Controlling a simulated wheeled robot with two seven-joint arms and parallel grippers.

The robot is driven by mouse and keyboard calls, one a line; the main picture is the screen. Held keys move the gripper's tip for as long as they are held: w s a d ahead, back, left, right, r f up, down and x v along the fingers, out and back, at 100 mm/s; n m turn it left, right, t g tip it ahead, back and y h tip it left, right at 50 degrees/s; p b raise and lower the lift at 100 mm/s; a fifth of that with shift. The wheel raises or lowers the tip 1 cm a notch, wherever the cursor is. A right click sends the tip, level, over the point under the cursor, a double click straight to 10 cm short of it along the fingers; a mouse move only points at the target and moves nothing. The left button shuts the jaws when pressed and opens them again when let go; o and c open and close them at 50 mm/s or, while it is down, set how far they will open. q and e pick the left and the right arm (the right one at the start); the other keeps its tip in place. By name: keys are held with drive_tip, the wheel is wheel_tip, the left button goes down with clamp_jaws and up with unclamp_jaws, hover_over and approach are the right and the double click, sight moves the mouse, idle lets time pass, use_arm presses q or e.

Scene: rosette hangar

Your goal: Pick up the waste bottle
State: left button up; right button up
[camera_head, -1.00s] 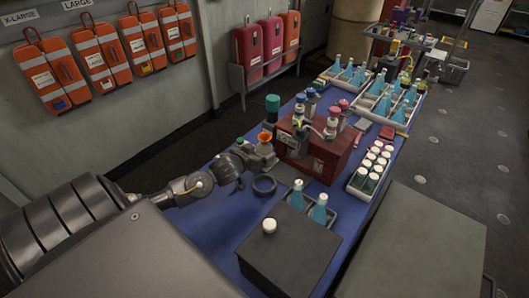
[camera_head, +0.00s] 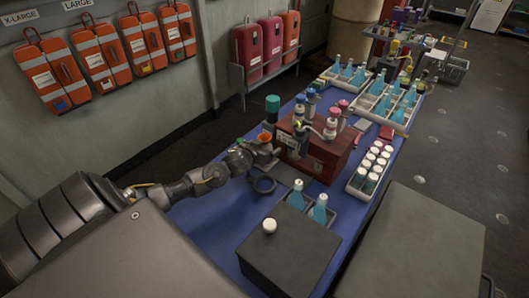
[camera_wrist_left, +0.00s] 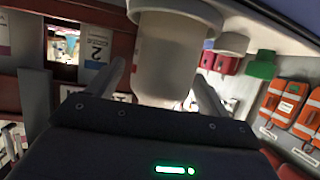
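A pale bottle with an orange funnel top (camera_head: 265,137), which I take for the waste bottle, stands at the left end of the dark red box. My left gripper (camera_head: 266,157) is at this bottle, partly covering its lower body. In the left wrist view, which is nearly upside down, a whitish cylinder (camera_wrist_left: 165,55) lies between the two fingers of my left gripper (camera_wrist_left: 160,85). The fingers stand apart on either side of it, with a narrow gap at the left finger. The cylinder's far end is hidden behind the gripper body. My right gripper is in no view.
The dark red box (camera_head: 318,164) with several capped bottles is just right of the gripper. A green-capped bottle (camera_head: 272,104) stands behind. A dark ring (camera_head: 263,184) lies on the blue table (camera_head: 215,215). A dark box (camera_head: 285,252) stands in front.

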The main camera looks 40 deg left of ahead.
use_arm(q)
drive_tip(key=c, duration=1.1)
drive_tip(key=shift+r, duration=0.45)
wheel_tip(320, 180, up, 2)
drive_tip(key=shift+r, duration=0.1)
drive_tip(key=r+v, duration=0.1)
drive_tip(key=v, duration=0.4)
drive_tip(key=w+r+v, duration=0.1)
drive_tip(key=v, duration=0.5)
drive_tip(key=r+v, duration=0.1)
drive_tip(key=v, duration=0.4)
drive_tip(key=shift+d+r+p, duration=0.35)
drive_tip(key=shift+d+r, duration=0.05)
drive_tip(key=shift+d, duration=0.05)
